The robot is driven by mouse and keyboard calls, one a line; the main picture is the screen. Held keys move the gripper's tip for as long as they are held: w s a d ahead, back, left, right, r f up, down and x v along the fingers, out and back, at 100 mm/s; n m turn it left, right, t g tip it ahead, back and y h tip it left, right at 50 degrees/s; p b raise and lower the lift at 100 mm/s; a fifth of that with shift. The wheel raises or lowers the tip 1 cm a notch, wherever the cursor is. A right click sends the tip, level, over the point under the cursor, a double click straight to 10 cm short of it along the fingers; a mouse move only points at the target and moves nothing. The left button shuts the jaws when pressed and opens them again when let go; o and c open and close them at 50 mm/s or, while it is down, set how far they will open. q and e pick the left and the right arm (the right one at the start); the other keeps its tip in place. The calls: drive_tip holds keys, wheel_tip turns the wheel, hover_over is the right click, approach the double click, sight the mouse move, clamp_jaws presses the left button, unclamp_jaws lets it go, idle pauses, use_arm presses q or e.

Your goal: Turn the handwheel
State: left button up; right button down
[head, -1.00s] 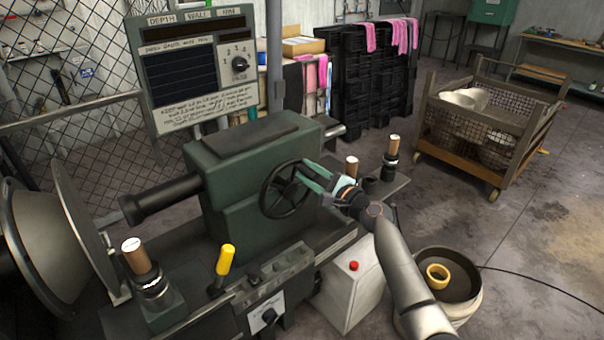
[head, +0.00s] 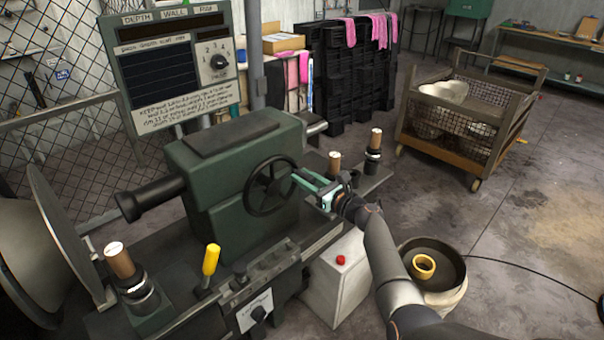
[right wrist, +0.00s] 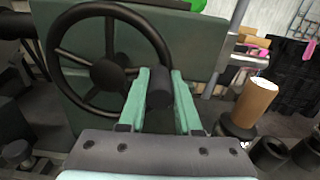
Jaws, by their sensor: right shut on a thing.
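The black handwheel (head: 270,186) with several spokes is mounted on the side of the green lathe housing (head: 230,225). It also shows in the right wrist view (right wrist: 66,50). My right gripper (head: 303,178) reaches in from the right at the wheel's right rim. In the right wrist view its two pale green fingers (right wrist: 160,84) are on either side of a dark cylindrical handle (right wrist: 160,88) at the wheel's rim, and are shut on it. Part of the rim is hidden behind the fingers. My left gripper is not in view.
A yellow-handled lever (head: 211,260) and a wooden-topped knob (head: 119,260) stand in front of the housing. A large metal bowl form (head: 35,250) is at the left. A grey box with a red button (head: 340,260) and a bucket (head: 455,268) stand below my right arm.

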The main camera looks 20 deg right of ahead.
drive_tip(key=f+m, duration=0.1)
drive_tip(key=m, duration=0.1)
drive_tip(key=shift+d+f+m, duration=0.25)
drive_tip(key=shift+f+m, duration=0.05)
drive_tip(key=shift+f, duration=0.05)
drive_tip(key=shift+a+f+m, duration=0.1)
drive_tip(key=shift+f+m, duration=0.7)
drive_tip(key=shift+m, duration=0.3)
drive_tip(key=shift+f, duration=0.1)
drive_tip(key=c, duration=0.6)
unclamp_jaws()
drive_tip(key=p+v, duration=0.2)
drive_tip(key=v, duration=1)
drive_tip(key=shift+s+p, duration=0.25)
drive_tip(key=shift+p, duration=0.15)
